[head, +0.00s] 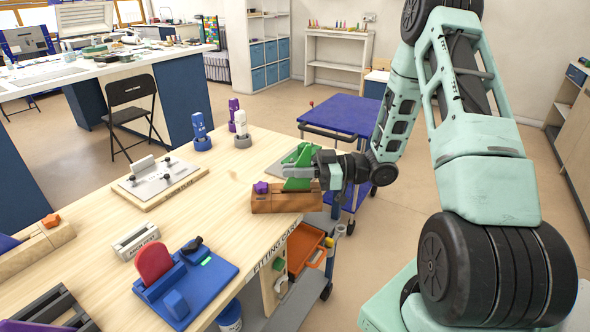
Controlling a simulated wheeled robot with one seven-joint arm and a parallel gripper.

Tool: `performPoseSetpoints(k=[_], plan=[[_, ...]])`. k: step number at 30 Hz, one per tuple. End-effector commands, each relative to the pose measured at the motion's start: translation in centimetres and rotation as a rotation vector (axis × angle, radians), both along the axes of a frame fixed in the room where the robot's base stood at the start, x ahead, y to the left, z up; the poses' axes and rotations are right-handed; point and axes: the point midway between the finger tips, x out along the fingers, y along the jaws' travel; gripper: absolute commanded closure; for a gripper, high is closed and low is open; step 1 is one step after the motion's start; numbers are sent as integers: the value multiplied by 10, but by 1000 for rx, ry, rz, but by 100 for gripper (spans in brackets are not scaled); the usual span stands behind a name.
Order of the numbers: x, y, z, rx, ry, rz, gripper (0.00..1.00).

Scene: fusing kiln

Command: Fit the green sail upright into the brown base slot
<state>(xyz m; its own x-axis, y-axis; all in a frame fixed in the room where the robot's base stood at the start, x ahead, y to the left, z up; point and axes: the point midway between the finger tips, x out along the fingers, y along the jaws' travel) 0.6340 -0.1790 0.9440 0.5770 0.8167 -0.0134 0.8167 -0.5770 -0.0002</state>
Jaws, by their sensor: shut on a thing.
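The green sail (299,174) is held by my gripper (320,170) at the right edge of the wooden table. The gripper comes in from the right and is shut on the sail's right side. The brown base (288,203) is a wooden block lying on the table's right edge. The sail appears directly over or at the top of this base. The slot is hidden, and I cannot tell whether the sail's lower edge is inside it or just above it.
A small purple piece (261,187) sits at the base's left end. Blue, purple and white figures stand farther back. A blue fixture with a red disc (154,262) stands at the front. The table's middle is clear.

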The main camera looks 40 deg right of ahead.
Motion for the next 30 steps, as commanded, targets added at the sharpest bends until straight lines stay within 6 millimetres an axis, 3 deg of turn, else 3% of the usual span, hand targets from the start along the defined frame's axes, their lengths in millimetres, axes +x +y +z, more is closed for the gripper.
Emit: performPoseSetpoints(k=[30], plan=[[0, 0, -25, 0, 0, 0, 100]])
